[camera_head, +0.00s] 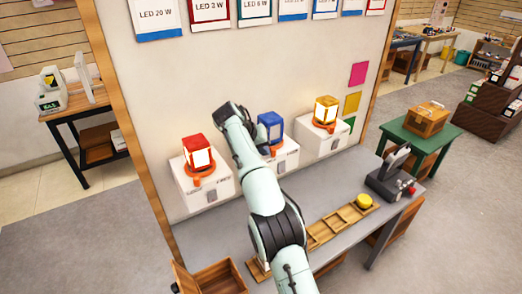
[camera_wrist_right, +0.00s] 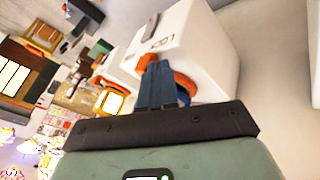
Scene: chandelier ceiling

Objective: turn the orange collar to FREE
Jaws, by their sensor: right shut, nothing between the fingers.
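Three white boxes stand on the bench against the panel, each with a lamp in an orange collar. The middle box has a blue lamp (camera_head: 271,120) and its orange collar (camera_head: 272,149), partly behind my right arm. My right gripper (camera_head: 250,121) is over this middle lamp, its fingertips mostly hidden in the head view. In the right wrist view its blue-grey fingers (camera_wrist_right: 157,66) are shut and empty, in front of the orange collar (camera_wrist_right: 182,82). I cannot tell whether they touch it. The white box (camera_wrist_right: 190,45) bears a marking that looks like LOCK. My left gripper is out of view.
The red lamp (camera_head: 196,150) stands left and the lit yellow lamp (camera_head: 326,109) right. A wooden tray (camera_head: 325,230) with a yellow disc (camera_head: 364,201) lies along the bench front. A dark device (camera_head: 390,177) stands at the right end.

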